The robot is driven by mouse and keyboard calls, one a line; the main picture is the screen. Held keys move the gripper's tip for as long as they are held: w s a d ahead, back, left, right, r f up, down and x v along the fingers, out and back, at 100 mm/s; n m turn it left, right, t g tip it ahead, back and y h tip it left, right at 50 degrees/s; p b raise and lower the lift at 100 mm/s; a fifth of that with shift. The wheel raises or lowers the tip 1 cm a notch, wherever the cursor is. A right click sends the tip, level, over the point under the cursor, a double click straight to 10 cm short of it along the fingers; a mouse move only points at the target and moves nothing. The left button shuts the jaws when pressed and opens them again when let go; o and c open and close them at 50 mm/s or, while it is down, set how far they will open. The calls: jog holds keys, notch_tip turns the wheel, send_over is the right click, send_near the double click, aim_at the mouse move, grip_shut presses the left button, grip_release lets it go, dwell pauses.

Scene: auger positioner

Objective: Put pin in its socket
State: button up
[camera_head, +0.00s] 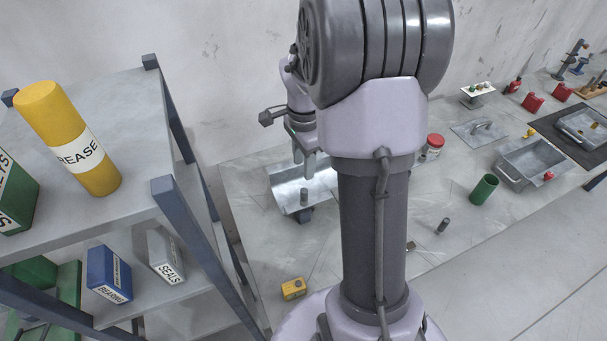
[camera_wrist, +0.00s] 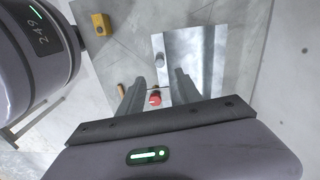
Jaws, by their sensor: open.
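A short grey cylinder (camera_head: 304,196) stands at the front edge of a shiny curved metal trough (camera_head: 287,188). Both also show in the wrist view, the cylinder (camera_wrist: 159,61) by the left edge of the trough (camera_wrist: 185,48). A second grey cylinder (camera_head: 443,225) sits on the table right of my arm. I cannot tell which of the two is the pin, and I cannot make out a socket. My gripper (camera_head: 311,166) is open and empty above the trough; in the wrist view its fingers (camera_wrist: 158,88) point toward it. My arm hides part of the trough.
A shelf with a yellow grease tube (camera_head: 69,138) and labelled boxes stands at left. A yellow block (camera_head: 293,289) lies on the near table. A green cup (camera_head: 484,189), a red-lidded jar (camera_head: 433,146) and a metal tray (camera_head: 537,163) are at right. A red object (camera_wrist: 154,98) shows between the fingers.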

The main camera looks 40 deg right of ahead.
jog(key=s+a+r+n+t, duration=0.35)
jog(key=a+r+n, duration=0.35)
jog(key=a+r, duration=0.45)
jog(key=s+a+r+n+t+y, duration=0.2)
jog(key=s+a+r+n, duration=0.2)
jog(key=s+a+n, duration=0.4)
jog(key=s+a, duration=0.4)
jog(key=shift+a+n, duration=0.2)
jog(key=shift+n, duration=0.1)
